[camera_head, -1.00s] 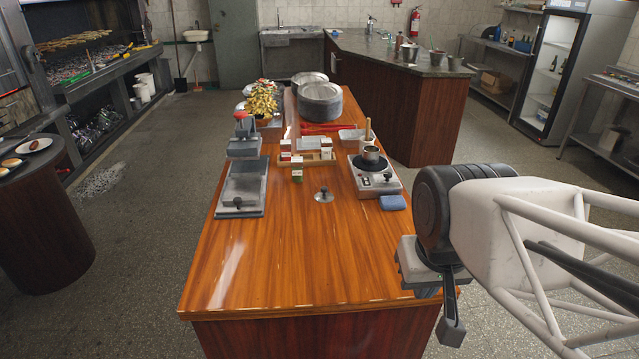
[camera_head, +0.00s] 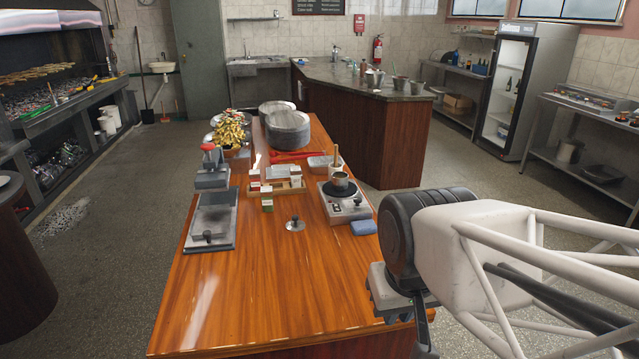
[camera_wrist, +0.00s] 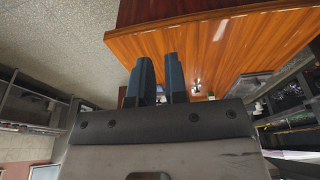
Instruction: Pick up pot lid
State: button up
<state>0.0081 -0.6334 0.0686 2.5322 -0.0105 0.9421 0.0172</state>
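The pot lid (camera_head: 295,225) is a small round metal disc with a dark knob. It lies flat on the wooden counter (camera_head: 270,290), right of the counter's middle, with bare wood around it. In the wrist view the lid (camera_wrist: 196,88) is small and far off, past the right fingertip. My gripper (camera_head: 422,325) hangs off the counter's right front side, well apart from the lid, and its fingers are partly cut off by the frame's bottom edge. In the wrist view my gripper (camera_wrist: 159,58) shows two dark fingers with a gap and nothing between them.
A grey press (camera_head: 211,220) is to the left. Spice boxes (camera_head: 268,187) and a large pot (camera_head: 287,130) stand behind. The counter's front is clear.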

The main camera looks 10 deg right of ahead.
jog(key=o, duration=0.7)
jog(key=w+a+r+m, duration=0.1)
jog(key=w+m, duration=0.2)
jog(key=w, duration=0.6)
jog(key=w+a+r+m+g, duration=0.1)
jog(key=w+m, duration=0.1)
jog(key=w, duration=0.7)
jog(key=w+a+r+m, duration=0.1)
jog(key=w+m, duration=0.2)
jog(key=w, duration=0.6)
jog(key=w+a+f+m, duration=0.2)
jog(key=w+f, duration=0.2)
jog(key=w, duration=0.4)
jog(key=w+a+f+m, duration=0.2)
jog(key=w+a+f, duration=0.1)
jog(key=w, duration=0.6)
jog(key=w+a+f+m+g+h, duration=0.1)
jog(key=w+a+f+m, duration=0.1)
jog(key=w+f, duration=0.4)
jog(key=shift+w+a+m, duration=0.15)
jog(key=shift+w+m, duration=0.45)
jog(key=shift+w, duration=0.85)
jog(key=shift+w+a+f, duration=0.15)
jog(key=shift+w+f, duration=0.25)
jog(key=shift+w, duration=0.05)
